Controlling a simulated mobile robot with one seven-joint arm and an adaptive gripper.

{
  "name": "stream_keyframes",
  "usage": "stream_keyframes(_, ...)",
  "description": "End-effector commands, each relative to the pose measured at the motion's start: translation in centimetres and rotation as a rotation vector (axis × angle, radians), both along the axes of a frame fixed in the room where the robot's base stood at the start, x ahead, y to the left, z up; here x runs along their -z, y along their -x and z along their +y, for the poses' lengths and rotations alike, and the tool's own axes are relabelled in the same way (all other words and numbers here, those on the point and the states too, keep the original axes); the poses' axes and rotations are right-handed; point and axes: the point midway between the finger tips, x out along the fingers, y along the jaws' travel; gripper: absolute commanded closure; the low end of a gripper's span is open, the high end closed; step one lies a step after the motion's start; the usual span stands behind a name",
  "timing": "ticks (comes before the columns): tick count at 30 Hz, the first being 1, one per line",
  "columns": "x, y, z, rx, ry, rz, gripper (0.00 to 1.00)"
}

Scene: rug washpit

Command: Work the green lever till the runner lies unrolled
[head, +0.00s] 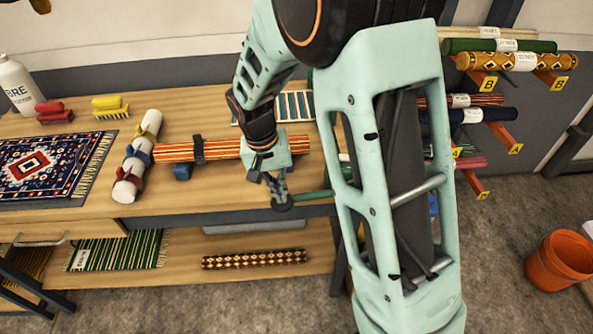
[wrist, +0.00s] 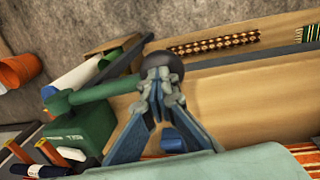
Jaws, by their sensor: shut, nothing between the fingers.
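The green lever (head: 314,195) reaches out from the table's front edge and ends in a dark round knob (head: 282,205). In the wrist view the lever (wrist: 100,92) joins a green box (wrist: 85,132), and its knob (wrist: 163,64) is just beyond my fingertips. My gripper (head: 278,193) is shut and empty, its tips at the knob; I cannot tell whether they touch it. In the wrist view my gripper (wrist: 160,88) partly covers the knob. An orange-striped runner (head: 222,148) lies rolled up on the table with a dark band round it, beside the lever.
A white roller with coloured clamps (head: 128,180) and a patterned rug (head: 48,165) are to the left. Wall pegs hold rolls (head: 500,46) at right. An orange bucket (head: 558,262) stands on the floor.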

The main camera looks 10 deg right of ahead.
Motion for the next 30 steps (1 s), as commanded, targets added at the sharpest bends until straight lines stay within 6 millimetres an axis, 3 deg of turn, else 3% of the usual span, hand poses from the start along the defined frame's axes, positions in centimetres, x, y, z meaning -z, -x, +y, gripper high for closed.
stream_keyframes(3, 1.9, 0.1, 0.2, -0.003, 0.073, 0.006, 1.0)
stream_keyframes(12, 3.9, 0.1, 0.0, 0.003, 0.122, 0.008, 1.0)
stream_keyframes(30, 4.8, 0.3, -0.1, 0.003, 0.12, 0.013, 1.0)
